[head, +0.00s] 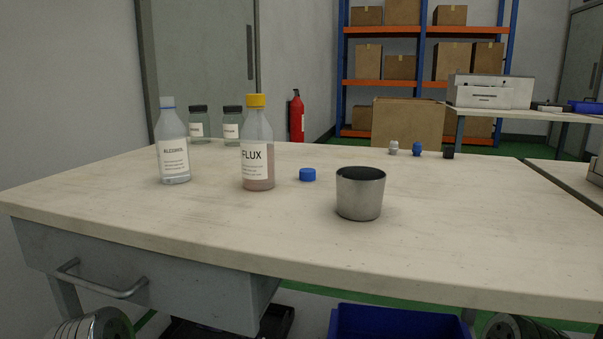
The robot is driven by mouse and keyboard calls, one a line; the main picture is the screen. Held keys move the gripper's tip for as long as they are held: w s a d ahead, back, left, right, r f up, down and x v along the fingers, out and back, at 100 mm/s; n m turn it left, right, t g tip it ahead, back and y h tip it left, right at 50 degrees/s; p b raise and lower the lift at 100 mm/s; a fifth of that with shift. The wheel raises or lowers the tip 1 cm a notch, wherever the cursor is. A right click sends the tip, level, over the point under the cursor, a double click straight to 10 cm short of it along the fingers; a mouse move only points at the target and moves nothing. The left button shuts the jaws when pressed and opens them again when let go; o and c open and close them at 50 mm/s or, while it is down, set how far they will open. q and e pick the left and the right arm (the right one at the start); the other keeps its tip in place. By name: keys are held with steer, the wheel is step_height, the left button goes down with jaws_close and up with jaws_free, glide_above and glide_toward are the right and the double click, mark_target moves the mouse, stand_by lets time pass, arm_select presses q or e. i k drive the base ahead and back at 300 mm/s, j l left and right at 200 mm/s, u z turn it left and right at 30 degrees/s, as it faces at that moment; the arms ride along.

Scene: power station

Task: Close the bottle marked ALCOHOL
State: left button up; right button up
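The clear bottle marked ALCOHOL (174,150) stands upright at the left of the table. Its top end (167,102) is pale blue; no darker cap shows on it. A small blue cap (307,175) lies on the table, right of the bottle marked FLUX and apart from it. The FLUX bottle (257,155) stands upright between the alcohol bottle and the blue cap, with a yellow cap on it and pinkish liquid inside. Neither of my grippers can be made out in the head view. Rounded metal parts show at the bottom left and bottom right edges.
A metal cup (360,195) stands right of the blue cap, near the front. Two dark-lidded jars (199,126) (232,126) stand behind the bottles. Small white, blue and black items (417,149) sit at the back right. The table (450,205) is clear at front left and right.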

mark_target(171, 134)
steer(key=k+j+u, duration=0.1)
steer(key=k+u, duration=0.2)
steer(key=k, duration=0.25)
steer(key=k+j+u, duration=0.25)
steer(key=k, duration=0.3)
